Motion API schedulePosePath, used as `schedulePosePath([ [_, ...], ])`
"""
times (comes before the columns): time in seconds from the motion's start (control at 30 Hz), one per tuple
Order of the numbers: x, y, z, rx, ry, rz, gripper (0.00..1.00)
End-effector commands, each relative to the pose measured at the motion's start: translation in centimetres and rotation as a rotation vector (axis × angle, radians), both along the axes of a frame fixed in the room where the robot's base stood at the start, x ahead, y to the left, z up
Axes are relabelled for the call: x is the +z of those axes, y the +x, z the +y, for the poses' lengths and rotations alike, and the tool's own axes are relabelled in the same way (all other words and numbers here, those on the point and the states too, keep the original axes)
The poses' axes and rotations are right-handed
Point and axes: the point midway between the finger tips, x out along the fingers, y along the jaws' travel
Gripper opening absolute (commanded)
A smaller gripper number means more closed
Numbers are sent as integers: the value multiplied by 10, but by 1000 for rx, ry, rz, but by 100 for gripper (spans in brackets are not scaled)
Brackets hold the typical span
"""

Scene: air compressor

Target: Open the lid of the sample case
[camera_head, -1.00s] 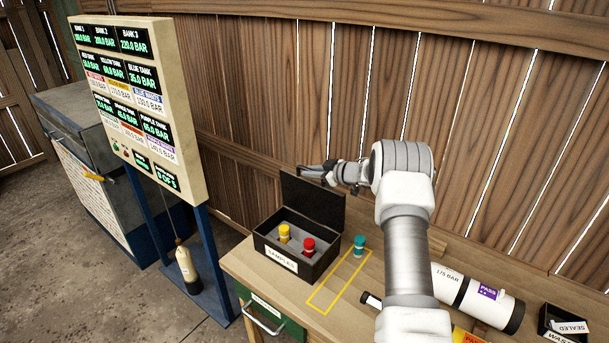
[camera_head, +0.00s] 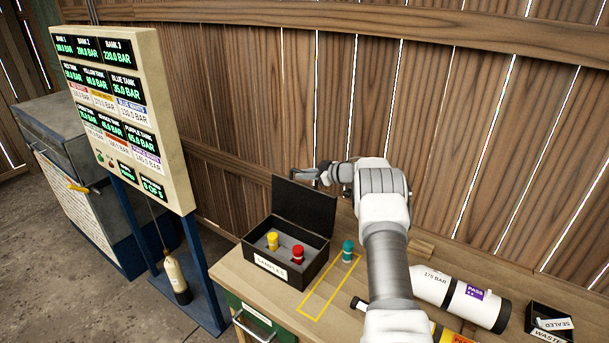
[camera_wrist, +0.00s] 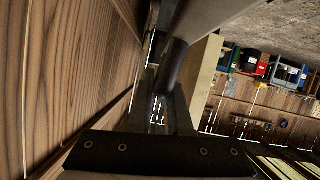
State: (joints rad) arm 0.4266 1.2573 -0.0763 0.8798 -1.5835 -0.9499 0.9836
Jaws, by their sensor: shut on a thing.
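The sample case (camera_head: 272,264) is a black box labelled SAMPLES, on the left of the wooden bench in the head view. Its black lid (camera_head: 303,206) stands raised, near upright, at the back of the case. A yellow-capped vial (camera_head: 272,240) and a red-capped vial (camera_head: 297,254) stand in the grey insert. My gripper (camera_head: 305,175) is at the lid's top edge, its tips partly hard to make out. In the wrist view, my gripper (camera_wrist: 160,100) is shut on a dark rounded part, seemingly of the lid.
A teal-capped vial (camera_head: 348,250) stands right of the case by a yellow outline (camera_head: 318,302). A white cylinder (camera_head: 455,295) and a waste box (camera_head: 548,322) are further right. The display board (camera_head: 125,115) stands left. A plank wall (camera_head: 440,130) is close behind the bench.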

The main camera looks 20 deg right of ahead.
Motion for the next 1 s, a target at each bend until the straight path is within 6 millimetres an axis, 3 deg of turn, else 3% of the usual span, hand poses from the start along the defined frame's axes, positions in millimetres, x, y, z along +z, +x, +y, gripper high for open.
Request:
schedulePosePath([
  [0.1, -1, 0, 0, 0, 1, 0, 0],
  [0.13, -1, 0, 0, 0, 1, 0, 19],
  [0.3, -1, 0, 0, 0, 0, 0, 47],
  [0.73, 3, -6, -5, -1, -2, 0, 47],
  [1.0, 19, -40, -27, -3, 0, -1, 47],
])
